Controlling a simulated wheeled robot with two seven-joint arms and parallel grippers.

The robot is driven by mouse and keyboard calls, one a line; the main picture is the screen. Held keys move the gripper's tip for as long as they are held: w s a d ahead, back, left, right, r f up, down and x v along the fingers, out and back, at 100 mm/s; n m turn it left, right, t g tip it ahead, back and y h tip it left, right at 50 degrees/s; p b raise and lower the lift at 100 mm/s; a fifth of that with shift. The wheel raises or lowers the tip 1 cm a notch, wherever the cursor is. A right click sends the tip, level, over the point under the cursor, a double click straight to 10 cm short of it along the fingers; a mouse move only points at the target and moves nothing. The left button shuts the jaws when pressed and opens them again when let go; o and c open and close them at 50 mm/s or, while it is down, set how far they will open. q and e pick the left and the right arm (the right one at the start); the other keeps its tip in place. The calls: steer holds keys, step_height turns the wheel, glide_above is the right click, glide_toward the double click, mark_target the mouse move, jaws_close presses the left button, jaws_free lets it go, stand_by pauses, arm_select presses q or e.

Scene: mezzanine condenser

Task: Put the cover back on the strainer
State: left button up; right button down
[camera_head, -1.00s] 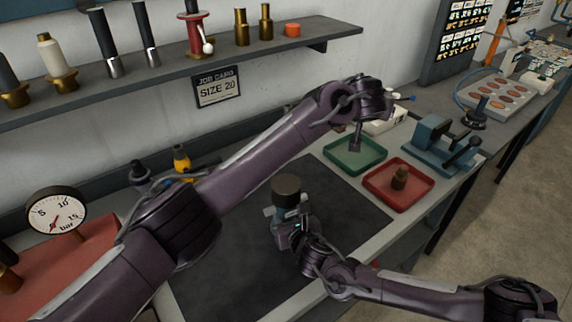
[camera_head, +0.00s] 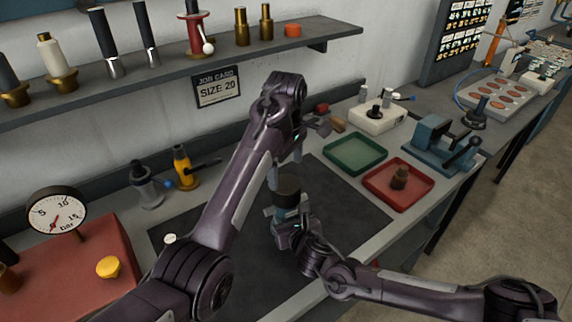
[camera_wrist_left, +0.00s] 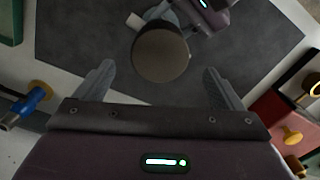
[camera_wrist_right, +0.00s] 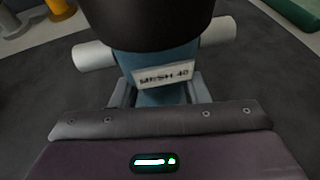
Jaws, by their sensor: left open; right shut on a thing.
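The strainer (camera_head: 285,214) stands on the dark mat, a blue body with pale side stubs and a "MESH 40" label in the right wrist view (camera_wrist_right: 160,74). A dark round cover (camera_head: 287,187) sits on its top; whether it is fully seated cannot be told. In the left wrist view the cover (camera_wrist_left: 162,54) shows from above, between and beyond the fingers. My left gripper (camera_head: 285,165) is open and empty, close above the cover, with no clear contact. My right gripper (camera_head: 287,232) is shut on the strainer body, below the cover.
A green tray (camera_head: 355,141) looks empty. A red tray (camera_head: 425,193) holds a small brown part (camera_head: 400,177). A blue vise-like tool (camera_head: 436,140), a white box (camera_head: 378,118) and a red gauge stand (camera_head: 80,245) surround the mat (camera_head: 350,205). A shelf (camera_head: 180,58) hangs behind.

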mark_target(286, 182)
arm_select(q)
steer(key=shift+f, duration=4)
steer(key=c, duration=1)
steer(key=m, duration=0.6)
steer(key=shift+w, duration=0.1)
steer(key=shift+c, duration=0.2)
steer(key=m, duration=0.7)
